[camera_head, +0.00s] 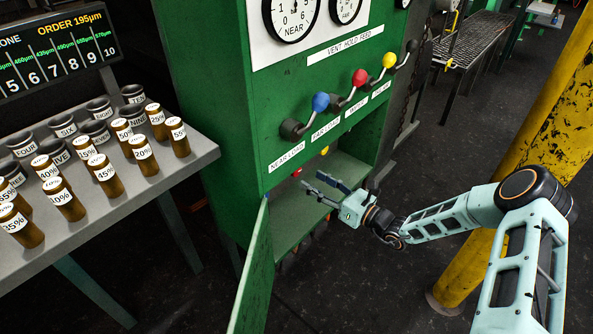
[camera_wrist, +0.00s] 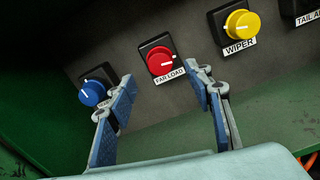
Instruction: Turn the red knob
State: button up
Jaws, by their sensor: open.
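The red knob (camera_wrist: 160,61) sits on a black square plate inside the cabinet, above a "FAR LOAD" label. Its white mark points right in the wrist view. In the head view the red knob (camera_head: 297,172) shows only as a small patch under the cabinet's upper edge. My gripper (camera_head: 314,182) reaches into the open lower compartment from the right. In the wrist view my gripper (camera_wrist: 160,79) is open and empty, its fingertips to the lower left and lower right of the red knob. No contact with the knob is visible.
A blue knob (camera_wrist: 93,92) is close by my left finger; a yellow "WIPER" knob (camera_wrist: 242,24) is up to the right. The green door (camera_head: 256,275) hangs open. Levers with blue (camera_head: 320,102), red (camera_head: 359,77) and yellow (camera_head: 389,60) balls jut out above the compartment.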

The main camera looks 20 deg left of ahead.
aim_at(298, 172)
jog(key=b+x, duration=0.1)
jog(key=x, duration=0.7)
jog(key=shift+a, duration=0.1)
jog(key=c, duration=1.2)
jog(key=shift+o, duration=0.2)
jog(key=shift+f, duration=0.1)
jog(key=shift+n, duration=0.4)
jog(key=n, duration=0.4)
jog(key=shift+n, duration=0.3)
jog(key=n, duration=0.4)
jog(key=shift+n, duration=0.4)
